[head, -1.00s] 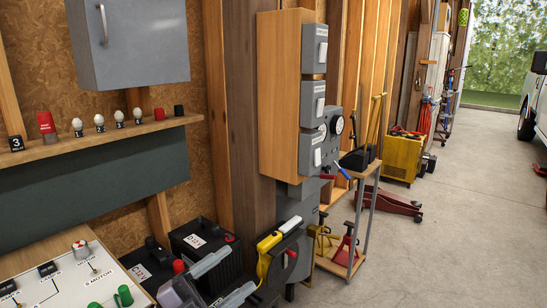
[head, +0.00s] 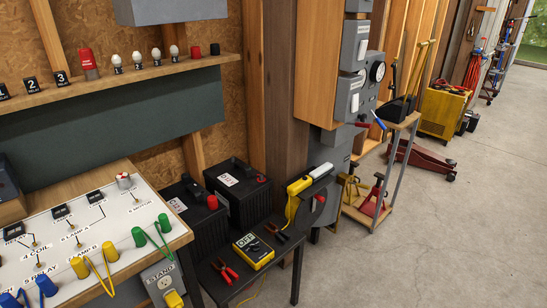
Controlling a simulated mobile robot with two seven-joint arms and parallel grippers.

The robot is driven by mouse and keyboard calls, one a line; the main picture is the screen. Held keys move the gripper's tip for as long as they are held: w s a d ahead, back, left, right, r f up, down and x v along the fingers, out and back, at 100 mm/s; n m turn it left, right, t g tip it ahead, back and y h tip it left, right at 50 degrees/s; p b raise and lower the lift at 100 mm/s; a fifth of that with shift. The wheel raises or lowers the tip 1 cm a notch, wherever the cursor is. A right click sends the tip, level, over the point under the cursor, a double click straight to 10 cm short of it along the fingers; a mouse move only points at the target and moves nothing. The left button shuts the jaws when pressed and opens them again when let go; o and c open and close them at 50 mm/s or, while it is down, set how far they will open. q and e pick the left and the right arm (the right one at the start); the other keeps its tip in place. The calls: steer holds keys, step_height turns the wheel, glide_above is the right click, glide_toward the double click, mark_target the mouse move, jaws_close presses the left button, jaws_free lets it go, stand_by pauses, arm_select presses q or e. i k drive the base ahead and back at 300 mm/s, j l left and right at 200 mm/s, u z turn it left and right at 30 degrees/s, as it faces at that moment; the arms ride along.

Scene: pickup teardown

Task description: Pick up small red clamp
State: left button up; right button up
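A small red tool (head: 225,271) with two spread arms lies on the black bench (head: 215,290) at the lower middle of the head view; it looks like the red clamp. A second small tool (head: 277,232), dark with some red, lies further back on the same bench, and I cannot tell whether it is a clamp. A yellow multimeter (head: 253,250) lies between them. Neither of my grippers shows in the head view now.
Two black batteries (head: 237,190) stand behind the bench's items. A white circuit board panel (head: 85,235) with coloured knobs is at left. A yellow-and-white device (head: 299,187) stands at the bench's right. Clear concrete floor (head: 440,230) lies to the right.

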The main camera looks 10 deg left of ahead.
mark_target(223, 271)
steer(key=i+l+u, duration=0.7)
steer(key=i+l, duration=0.1)
steer(key=l, duration=0.05)
